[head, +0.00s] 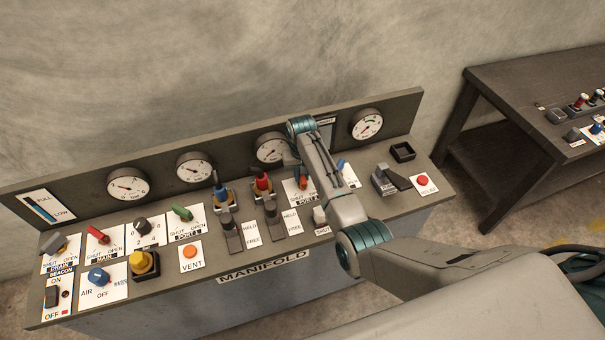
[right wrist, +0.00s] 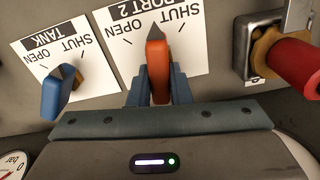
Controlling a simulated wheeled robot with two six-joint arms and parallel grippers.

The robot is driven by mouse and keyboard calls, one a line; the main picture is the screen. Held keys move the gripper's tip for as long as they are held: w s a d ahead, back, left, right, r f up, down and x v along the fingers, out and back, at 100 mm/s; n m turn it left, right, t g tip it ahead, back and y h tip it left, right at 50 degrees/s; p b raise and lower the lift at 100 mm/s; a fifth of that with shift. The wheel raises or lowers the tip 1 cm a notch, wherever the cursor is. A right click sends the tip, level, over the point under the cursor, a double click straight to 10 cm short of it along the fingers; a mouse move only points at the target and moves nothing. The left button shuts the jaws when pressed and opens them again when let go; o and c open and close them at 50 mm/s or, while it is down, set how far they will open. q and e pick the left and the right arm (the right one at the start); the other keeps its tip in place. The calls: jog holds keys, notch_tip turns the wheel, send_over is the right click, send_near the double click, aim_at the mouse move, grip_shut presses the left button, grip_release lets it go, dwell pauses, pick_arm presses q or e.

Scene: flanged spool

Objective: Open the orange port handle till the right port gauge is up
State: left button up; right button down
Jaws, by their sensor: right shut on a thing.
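The orange port handle (right wrist: 156,62) stands on the white PORT 2 plate (right wrist: 190,40) in the right wrist view. Its dark tip points between the SHUT and OPEN marks. My right gripper (right wrist: 154,90) is shut on it, one finger on each side. In the head view the handle (head: 303,182) shows beside my right wrist, partly covered. The gauge above it (head: 271,148) is partly hidden by my arm at its right; its needle is too small to read surely. My left gripper is not in view.
A blue tank handle (right wrist: 60,92) is close on one side of my gripper, and a red lever (right wrist: 295,65) on the other. Another gauge (head: 367,124) sits far right on the panel. A red button (head: 422,180) is at the right end.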

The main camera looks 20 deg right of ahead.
jog(key=n, duration=0.5)
jog(key=shift+a+r+n, duration=0.1)
jog(key=shift+a+n, duration=0.1)
jog(key=shift+n, duration=0.1)
jog(key=n, duration=0.5)
jog(key=shift+s+a, duration=0.1)
jog(key=shift+a, duration=0.05)
dwell(0.3)
jog(key=c, duration=1.3)
grip_release()
jog(key=shift+c, duration=0.2)
notch_tip(320, 180, up, 10)
jog(key=b, duration=0.3)
jog(key=shift+r, duration=0.4)
